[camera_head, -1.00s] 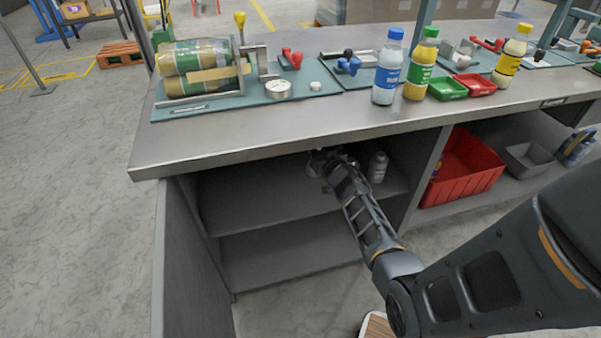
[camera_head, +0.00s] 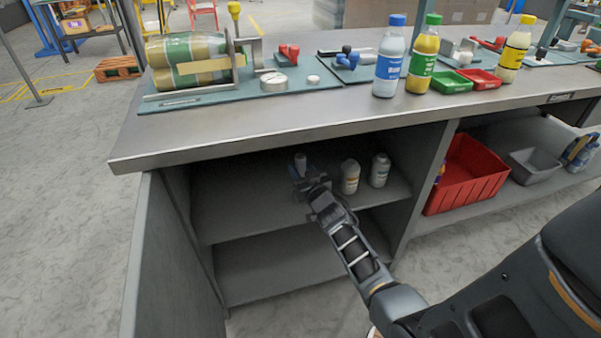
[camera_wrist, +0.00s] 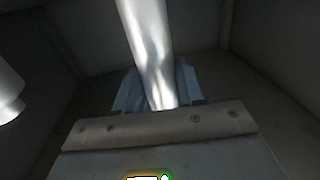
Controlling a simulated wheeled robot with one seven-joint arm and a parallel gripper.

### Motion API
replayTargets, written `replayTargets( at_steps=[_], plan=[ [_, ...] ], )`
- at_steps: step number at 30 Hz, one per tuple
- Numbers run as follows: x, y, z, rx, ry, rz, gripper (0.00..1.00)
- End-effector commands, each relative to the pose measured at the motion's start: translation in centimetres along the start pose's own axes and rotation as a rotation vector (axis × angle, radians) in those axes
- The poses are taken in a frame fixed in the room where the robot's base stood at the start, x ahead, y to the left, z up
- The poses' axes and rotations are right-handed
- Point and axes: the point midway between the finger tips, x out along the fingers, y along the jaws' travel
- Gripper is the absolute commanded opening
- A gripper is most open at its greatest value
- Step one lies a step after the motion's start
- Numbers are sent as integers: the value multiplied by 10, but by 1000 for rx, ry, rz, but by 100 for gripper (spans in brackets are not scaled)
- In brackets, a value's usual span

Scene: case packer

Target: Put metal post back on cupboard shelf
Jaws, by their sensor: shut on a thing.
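The metal post (camera_wrist: 148,48) is a shiny, pale cylinder between the bluish fingers of my gripper (camera_wrist: 157,92) in the wrist view. In the head view my gripper (camera_head: 302,182) is inside the cupboard, at the upper shelf (camera_head: 235,212), shut on the post. The post's top (camera_head: 300,160) shows above the fingers, roughly upright. Its lower end is hidden, so I cannot tell whether it touches the shelf.
Two pale bottles (camera_head: 350,177) (camera_head: 380,170) stand on the same shelf, right of my gripper. The shelf left of my gripper is clear. The worktop edge (camera_head: 280,140) overhangs the cupboard. A red bin (camera_head: 467,178) sits in the right-hand bay.

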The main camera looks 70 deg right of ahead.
Motion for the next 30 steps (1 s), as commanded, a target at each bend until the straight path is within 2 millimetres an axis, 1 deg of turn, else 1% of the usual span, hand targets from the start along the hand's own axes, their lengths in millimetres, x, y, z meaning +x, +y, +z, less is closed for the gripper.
replayTargets(
  at_steps=[2,7,8,15,22,25,28,30],
  plan=[
    [1,0,-2,0,3,0,0],
    [1,0,2,0,3,0,0],
    [0,0,2,0,0,0,41],
    [0,0,2,0,0,0,64],
    [0,0,2,0,0,0,64],
    [0,0,-4,-1,0,0,64],
    [-13,0,-1,0,-2,0,64],
    [-26,0,-1,0,-2,0,64]
  ],
)
